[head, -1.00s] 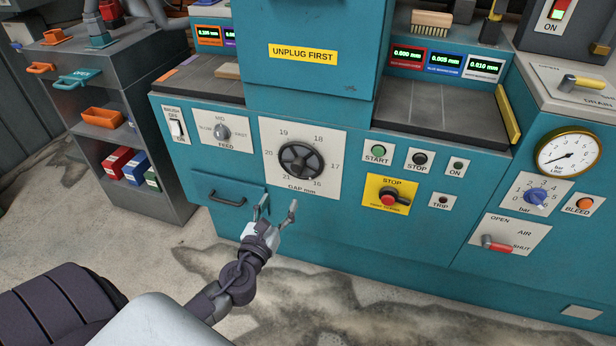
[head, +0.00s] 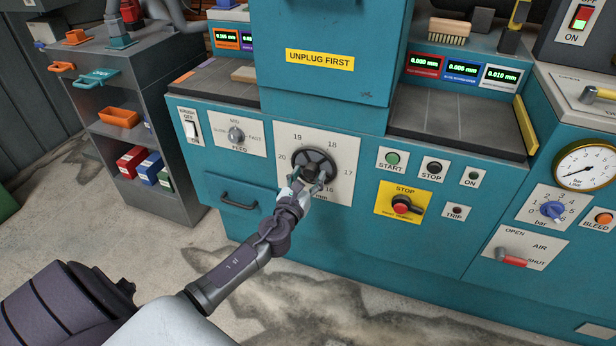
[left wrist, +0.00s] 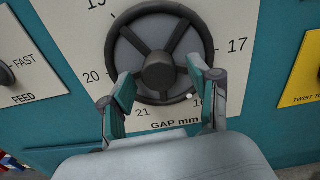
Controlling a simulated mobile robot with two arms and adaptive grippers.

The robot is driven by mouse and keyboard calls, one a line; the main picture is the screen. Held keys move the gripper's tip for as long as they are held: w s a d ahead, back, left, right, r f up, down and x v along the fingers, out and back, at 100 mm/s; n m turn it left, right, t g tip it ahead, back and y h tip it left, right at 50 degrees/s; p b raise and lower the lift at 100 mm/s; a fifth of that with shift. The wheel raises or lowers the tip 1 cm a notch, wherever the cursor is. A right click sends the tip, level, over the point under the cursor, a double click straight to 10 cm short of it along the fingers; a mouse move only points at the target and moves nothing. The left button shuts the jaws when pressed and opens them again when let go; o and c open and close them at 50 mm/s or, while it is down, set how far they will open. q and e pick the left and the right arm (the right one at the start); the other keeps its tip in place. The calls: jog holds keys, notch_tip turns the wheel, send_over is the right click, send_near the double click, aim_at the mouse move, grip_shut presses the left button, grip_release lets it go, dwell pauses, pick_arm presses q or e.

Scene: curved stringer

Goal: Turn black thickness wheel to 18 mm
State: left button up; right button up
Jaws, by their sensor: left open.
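The black thickness wheel (head: 313,160) is a spoked handwheel on a white dial plate (head: 345,150) on the machine's teal front. In the left wrist view the wheel (left wrist: 160,28) shows its hub and spokes, with the numbers 20, 21, 16 and 17 around it and "GAP mm" below. A small white dot on its rim sits near the 16. My left gripper (head: 309,182) is open at the lower part of the wheel. In the left wrist view its fingers (left wrist: 158,88) stand apart on either side of the hub; contact cannot be told. My right gripper is not in view.
A FEED knob (head: 236,135) is left of the dial. START (head: 392,159) and STOP (head: 433,167) buttons and a red twist stop (head: 401,205) are to the right. A drawer handle (head: 238,201) juts out at lower left. The floor in front is clear.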

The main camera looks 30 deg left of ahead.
pick_arm(q)
jog(key=shift+c, duration=0.3)
jog(key=c, duration=1.1)
jog(key=shift+n, duration=0.3)
